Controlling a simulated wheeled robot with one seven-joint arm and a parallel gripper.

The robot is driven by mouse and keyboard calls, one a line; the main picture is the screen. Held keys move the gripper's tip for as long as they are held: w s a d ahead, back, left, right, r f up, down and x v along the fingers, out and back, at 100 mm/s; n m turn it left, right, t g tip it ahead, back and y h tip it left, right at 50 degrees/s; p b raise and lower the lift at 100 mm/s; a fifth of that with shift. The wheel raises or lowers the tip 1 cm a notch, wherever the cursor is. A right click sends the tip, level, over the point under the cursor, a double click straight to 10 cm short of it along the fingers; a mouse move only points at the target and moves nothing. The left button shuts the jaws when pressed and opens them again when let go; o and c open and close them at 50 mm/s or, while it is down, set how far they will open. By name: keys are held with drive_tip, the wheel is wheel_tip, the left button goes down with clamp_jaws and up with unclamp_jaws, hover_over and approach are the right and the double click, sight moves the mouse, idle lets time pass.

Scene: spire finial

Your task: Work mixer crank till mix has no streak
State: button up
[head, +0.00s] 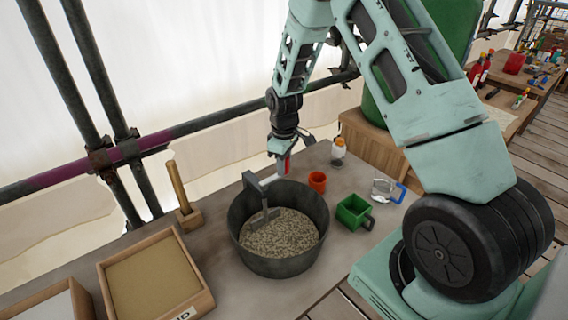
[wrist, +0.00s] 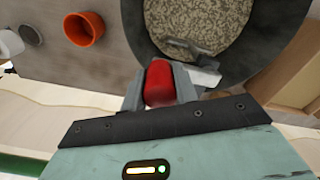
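The mixer is a dark grey tub (head: 255,262) on the table, with a speckled beige-and-grey mix (head: 280,235) inside. In the wrist view the mix (wrist: 198,25) shows pale and dark grains; I cannot tell whether streaks remain. A grey metal crank (head: 252,183) with a paddle reaches down into the tub at its back left. My gripper (head: 284,165) is at the tub's back rim, around the crank's red handle. In the wrist view my gripper (wrist: 160,88) has its fingers on both sides of the red handle (wrist: 159,82), closed against it.
An orange cup (head: 317,181), a green square scoop (head: 353,212), a clear jug (head: 382,190) and a small bottle (head: 338,152) stand right of the tub. A wooden sand box (head: 155,277) and a wooden-handled tool (head: 180,190) stand left. Scaffold poles (head: 75,95) rise behind.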

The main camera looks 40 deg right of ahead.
clamp_jaws()
drive_tip(key=shift+s, duration=0.15)
drive_tip(key=s+a+m+p, duration=0.3)
drive_tip(key=a+m, duration=0.2)
drive_tip(key=m, duration=0.7)
drive_tip(key=s+a+m+p, duration=0.2)
drive_tip(key=a+m, duration=0.4)
drive_tip(key=m, duration=0.7)
drive_tip(key=shift+s+a+p, duration=0.3)
drive_tip(key=shift+s+p, duration=0.1)
drive_tip(key=shift+s, duration=0.15)
